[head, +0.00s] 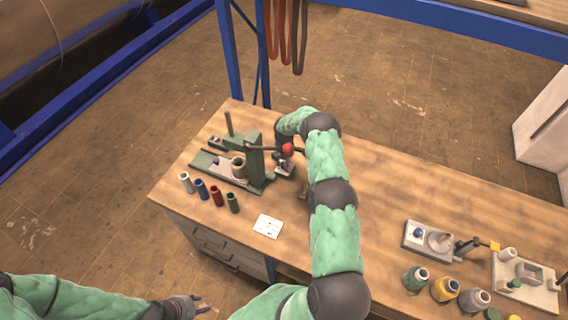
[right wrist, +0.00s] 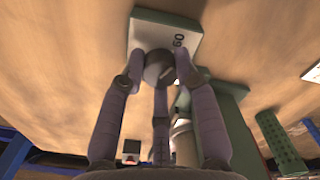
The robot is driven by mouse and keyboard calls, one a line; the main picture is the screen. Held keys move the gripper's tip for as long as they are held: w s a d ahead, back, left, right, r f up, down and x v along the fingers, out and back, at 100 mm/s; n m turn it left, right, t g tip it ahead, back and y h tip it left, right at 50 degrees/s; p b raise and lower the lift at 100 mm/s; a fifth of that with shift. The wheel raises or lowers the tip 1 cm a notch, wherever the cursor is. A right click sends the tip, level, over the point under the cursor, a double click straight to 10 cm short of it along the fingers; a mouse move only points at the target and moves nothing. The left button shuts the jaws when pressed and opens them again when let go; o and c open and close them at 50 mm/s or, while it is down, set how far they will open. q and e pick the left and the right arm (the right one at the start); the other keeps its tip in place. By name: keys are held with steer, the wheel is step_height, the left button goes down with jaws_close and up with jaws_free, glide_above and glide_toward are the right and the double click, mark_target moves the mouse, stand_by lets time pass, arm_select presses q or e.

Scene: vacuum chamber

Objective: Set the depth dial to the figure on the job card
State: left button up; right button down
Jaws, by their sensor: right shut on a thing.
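The depth dial shows in the right wrist view as a round grey knob (right wrist: 159,66) on a pale plate (right wrist: 150,32) with dark figures, which read as 60 or 09. My right gripper (right wrist: 160,75) has its fingers closed around this knob. In the head view my right gripper (head: 284,168) is beside the green press (head: 256,160), partly hidden by my arm. The white job card (head: 268,226) lies flat on the bench in front of the press; its writing is too small to read. My left gripper (head: 190,305) is low at the left, off the bench, fingers apart and empty.
Several thread spools (head: 217,195) stand in a row left of the card. A red ball-ended lever (head: 288,148) is close to my right gripper. At the right end are a grey device (head: 428,240), more large spools (head: 445,289) and a pale fixture (head: 525,272). Mid-bench is clear.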

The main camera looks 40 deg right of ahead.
steer(key=shift+f+m+b, duration=0.15)
steer(key=shift+m+b, duration=0.35)
steer(key=shift+b, duration=0.4)
steer(key=m+b, duration=0.4)
steer(key=b, duration=0.2)
steer(key=shift+f+m, duration=0.1)
steer(key=shift+m, duration=0.3)
steer(key=m+b, duration=0.2)
steer(key=m, duration=0.1)
steer(key=shift+b, duration=0.4)
steer(key=shift+r+m+b, duration=0.2)
steer(key=shift+m+b, duration=0.6)
steer(key=shift+m, duration=0.7)
steer(key=c, duration=0.9)
jaws_free()
